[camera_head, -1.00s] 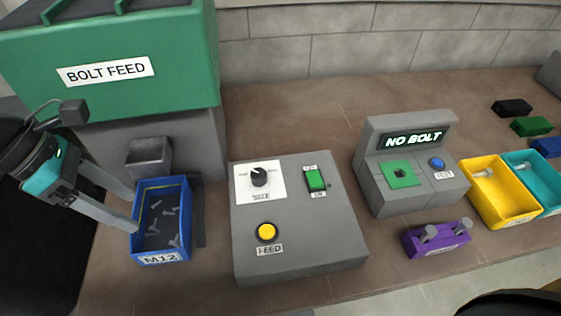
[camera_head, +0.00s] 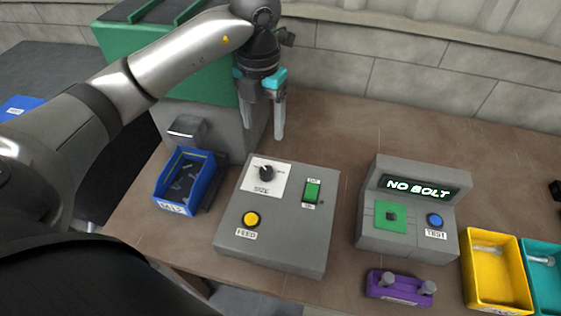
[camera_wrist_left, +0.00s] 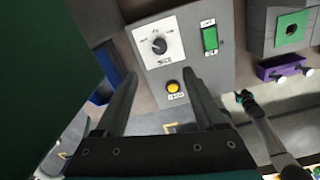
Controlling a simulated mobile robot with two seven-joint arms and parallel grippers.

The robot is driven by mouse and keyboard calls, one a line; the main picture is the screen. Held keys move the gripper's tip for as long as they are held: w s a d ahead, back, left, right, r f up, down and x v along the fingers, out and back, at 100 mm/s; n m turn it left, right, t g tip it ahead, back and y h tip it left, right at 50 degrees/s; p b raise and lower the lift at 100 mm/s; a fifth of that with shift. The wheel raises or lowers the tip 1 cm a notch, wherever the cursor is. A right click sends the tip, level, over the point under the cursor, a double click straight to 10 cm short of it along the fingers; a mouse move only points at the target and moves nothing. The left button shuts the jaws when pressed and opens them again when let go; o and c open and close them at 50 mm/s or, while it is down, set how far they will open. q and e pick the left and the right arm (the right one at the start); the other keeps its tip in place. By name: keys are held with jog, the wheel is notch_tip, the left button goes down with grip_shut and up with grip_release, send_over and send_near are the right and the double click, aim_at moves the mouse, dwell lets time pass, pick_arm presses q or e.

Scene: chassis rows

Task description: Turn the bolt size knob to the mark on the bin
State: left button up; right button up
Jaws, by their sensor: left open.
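The black bolt size knob (camera_head: 266,172) stands on a white dial plate marked SIZE on the grey control box (camera_head: 228,225). It also shows in the left wrist view (camera_wrist_left: 159,45); its dial marks are too small to read. The blue bin (camera_head: 166,188) holds several bolts; its front label is blurred now but read M12 in the earlier view. My left gripper (camera_head: 264,130) is open and empty, fingers down, above and behind the knob in the head view. In the wrist view the knob appears beyond the open fingers (camera_wrist_left: 158,80).
The control box has a yellow FEED button (camera_head: 251,219) and a green switch (camera_head: 312,192). The green-topped bolt feeder (camera_head: 200,75) stands behind. To the right are the NO BOLT tester (camera_head: 410,210), a purple block (camera_head: 400,287) with bolts, and yellow (camera_head: 497,275) and teal bins.

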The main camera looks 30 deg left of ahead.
pick_arm(q)
send_over(266, 170)
notch_tip(266, 170, down, 5)
notch_tip(266, 170, down, 10)
jog(key=shift+r+b, duration=0.25)
jog(key=shift+b, duration=0.05)
pick_arm(e)
jog(key=shift+s+d+f, duration=0.1)
jog(key=shift+s+f, duration=0.1)
jog(key=shift+s, duration=0.25)
jog(key=shift+s+d+f, duration=0.1)
jog(key=shift+s+f, duration=0.1)
jog(key=shift+s, duration=0.2)
pick_arm(q)
jog(key=shift+c, duration=0.2)
grip_shut()
pick_arm(e)
jog(key=shift+w, duration=0.1)
